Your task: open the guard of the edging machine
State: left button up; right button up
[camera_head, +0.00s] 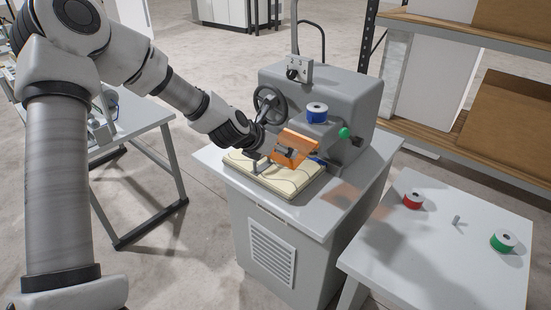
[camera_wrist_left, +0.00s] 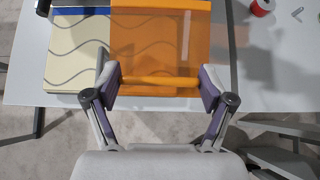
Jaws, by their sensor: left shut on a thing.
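The grey edging machine (camera_head: 345,95) stands on a grey cabinet table. Its guard (camera_head: 297,142) is a see-through orange panel at the front, tilted over the work plate. In the left wrist view the guard (camera_wrist_left: 160,38) covers the right part of a cream piece with wavy lines (camera_wrist_left: 75,60). My left gripper (camera_head: 274,150) reaches the guard from the left. In the left wrist view its fingers (camera_wrist_left: 160,82) stand at either end of the guard's orange front bar, shut on it. The guard's hinge is not clearly visible. My right gripper is not in view.
A blue spool (camera_head: 317,114) sits on the machine, beside a green knob (camera_head: 344,132) and a handwheel (camera_head: 269,105). A side table at right (camera_head: 400,265) holds a red spool (camera_head: 413,199), a peg (camera_head: 457,221) and a green spool (camera_head: 503,240). Shelves stand behind.

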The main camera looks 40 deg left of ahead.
pick_arm(q)
jog(key=shift+w+r, duration=0.2)
jog(key=shift+r, duration=0.3)
jog(key=shift+w+r, duration=0.15)
jog(key=shift+r, duration=0.3)
jog(key=o, duration=1.5)
jog(key=shift+o, duration=0.2)
jog(key=shift+w+d+f, duration=0.1)
jog(key=shift+w+f, duration=0.1)
jog(key=shift+s, duration=0.1)
jog(key=v, duration=0.7)
jog(key=shift+r, duration=0.15)
